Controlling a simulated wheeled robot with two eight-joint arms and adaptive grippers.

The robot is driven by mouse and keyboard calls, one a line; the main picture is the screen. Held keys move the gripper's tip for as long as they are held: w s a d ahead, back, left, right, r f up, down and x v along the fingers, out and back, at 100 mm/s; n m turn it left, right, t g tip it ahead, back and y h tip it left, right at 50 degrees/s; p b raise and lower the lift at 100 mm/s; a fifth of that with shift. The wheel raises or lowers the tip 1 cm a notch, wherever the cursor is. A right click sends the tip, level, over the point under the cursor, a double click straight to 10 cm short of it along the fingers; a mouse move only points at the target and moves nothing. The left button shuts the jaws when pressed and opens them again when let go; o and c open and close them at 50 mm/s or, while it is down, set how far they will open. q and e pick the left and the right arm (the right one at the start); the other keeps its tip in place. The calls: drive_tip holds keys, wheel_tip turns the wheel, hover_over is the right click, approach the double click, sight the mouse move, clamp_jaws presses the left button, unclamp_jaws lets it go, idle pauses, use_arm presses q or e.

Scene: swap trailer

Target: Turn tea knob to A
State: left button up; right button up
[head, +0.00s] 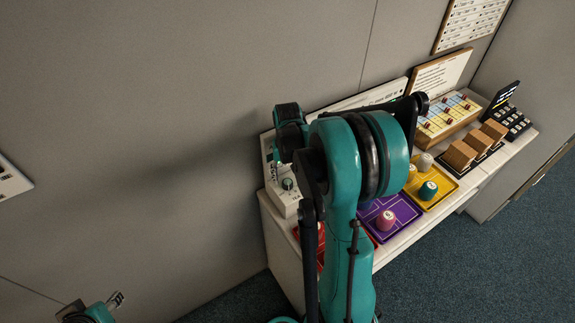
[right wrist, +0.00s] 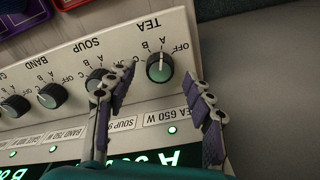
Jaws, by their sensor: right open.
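The tea knob (right wrist: 160,66), dark with a green face, sits on a pale panel (right wrist: 75,62) that appears upside down in the right wrist view. OFF, A, B and C are printed around it. Its pale mark points up the picture, close to A; the exact setting is hard to read. My right gripper (right wrist: 160,78) is open, with one finger to each side of the tea knob and no clear contact. In the head view my right arm hides most of the panel. My left gripper (head: 116,300) is at the lower left, small and away from the panel.
The soup knob (right wrist: 100,79) is close beside the left finger, with the band knob (right wrist: 52,95) farther left. Lit displays lie below. In the head view, a purple tray (head: 402,212), a yellow tray (head: 440,203) and wooden blocks (head: 459,154) stand to the right.

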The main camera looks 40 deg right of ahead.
sight(287, 182)
wheel_tip(287, 182, up, 10)
idle(0.3)
idle(0.4)
use_arm(q)
wheel_tip(287, 182, down, 3)
drive_tip(key=b, duration=0.2)
drive_tip(key=shift+b, duration=0.4)
use_arm(e)
drive_tip(key=s+a+f+n+t, duration=0.1)
drive_tip(key=s+a+n+t, duration=0.2)
drive_tip(key=a, duration=0.7)
drive_tip(key=s+a+f+n+t, duration=0.1)
drive_tip(key=s+a+n+t, duration=0.2)
drive_tip(key=s+a, duration=0.4)
drive_tip(key=a+t, duration=0.1)
drive_tip(key=a, duration=0.2)
drive_tip(key=shift+a+n, duration=0.35)
drive_tip(key=shift+n, duration=0.05)
use_arm(q)
drive_tip(key=shift+r, duration=0.1)
drive_tip(key=shift+c, duration=0.3)
use_arm(e)
drive_tip(key=shift+s+r, duration=0.1)
drive_tip(key=shift+c, duration=0.3)
